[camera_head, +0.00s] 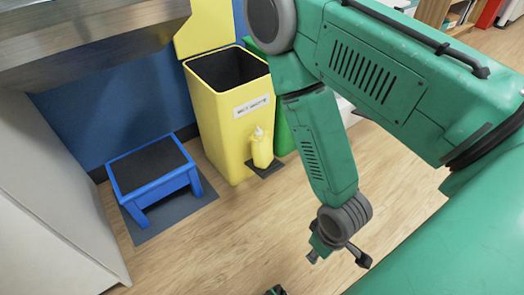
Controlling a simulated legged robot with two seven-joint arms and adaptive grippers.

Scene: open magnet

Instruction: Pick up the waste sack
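A small yellow sack (261,149) with a pale, tied-looking top stands upright on a dark flat pad (265,170) on the floor. It is in front of the lower right side of a yellow bin. My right gripper (338,259) hangs over the floor, below and to the right of the sack and well apart from it. Its fingers are spread, with nothing visible between them. A small dark and green tip at the bottom edge appears to be part of my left gripper (275,291); the rest is out of frame.
The yellow bin (222,135) has its lid up and a white label. A green bin (283,138) stands behind it, partly hidden by my arm. A blue step stool (130,178) stands on a dark mat (180,213) at left. A pale cabinet (45,190) borders the left. The wooden floor in front is clear.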

